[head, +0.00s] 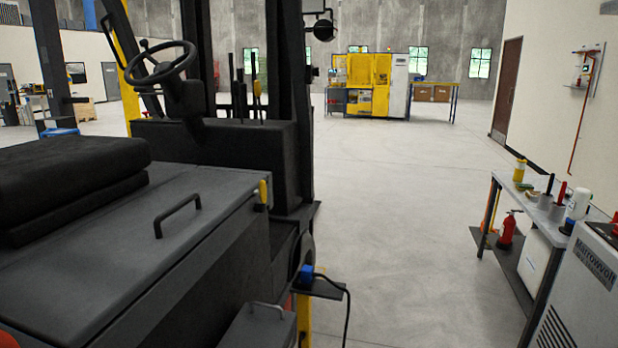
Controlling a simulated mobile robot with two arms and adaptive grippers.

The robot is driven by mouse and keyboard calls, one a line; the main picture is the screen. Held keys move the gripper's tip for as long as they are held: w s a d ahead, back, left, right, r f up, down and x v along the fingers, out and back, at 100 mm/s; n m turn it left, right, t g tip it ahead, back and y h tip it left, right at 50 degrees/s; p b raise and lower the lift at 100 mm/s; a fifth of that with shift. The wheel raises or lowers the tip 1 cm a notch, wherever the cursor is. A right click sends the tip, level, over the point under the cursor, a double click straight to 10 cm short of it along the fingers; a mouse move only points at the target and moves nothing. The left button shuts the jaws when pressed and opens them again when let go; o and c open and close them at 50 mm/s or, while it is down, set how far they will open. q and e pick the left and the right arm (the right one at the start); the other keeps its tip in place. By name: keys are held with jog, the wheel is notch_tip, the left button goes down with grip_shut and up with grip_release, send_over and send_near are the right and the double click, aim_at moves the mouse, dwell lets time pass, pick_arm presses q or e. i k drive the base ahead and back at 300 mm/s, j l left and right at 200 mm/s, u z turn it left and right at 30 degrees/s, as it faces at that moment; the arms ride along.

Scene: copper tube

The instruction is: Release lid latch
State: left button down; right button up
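A forklift's dark grey lid (95,235) fills the lower left of the head view, with a black bar handle (177,212) on top. The lid looks shut. A small yellow piece (264,190), which looks like the latch, sits upright at the lid's far right corner. I cannot tell from here whether it is fastened. Neither of my grippers is in view.
A black seat (70,180) rests on the lid, with a steering wheel (166,64) beyond. A blue connector (306,274) with a black cable is below the latch. A workbench (545,222) with bottles stands right. The floor (400,190) between is clear.

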aim_at(263, 191)
jog(key=i+l, duration=0.2)
jog(key=i, duration=0.2)
jog(key=i+l+z, duration=0.15)
jog(key=i+l, duration=0.25)
jog(key=i, duration=0.35)
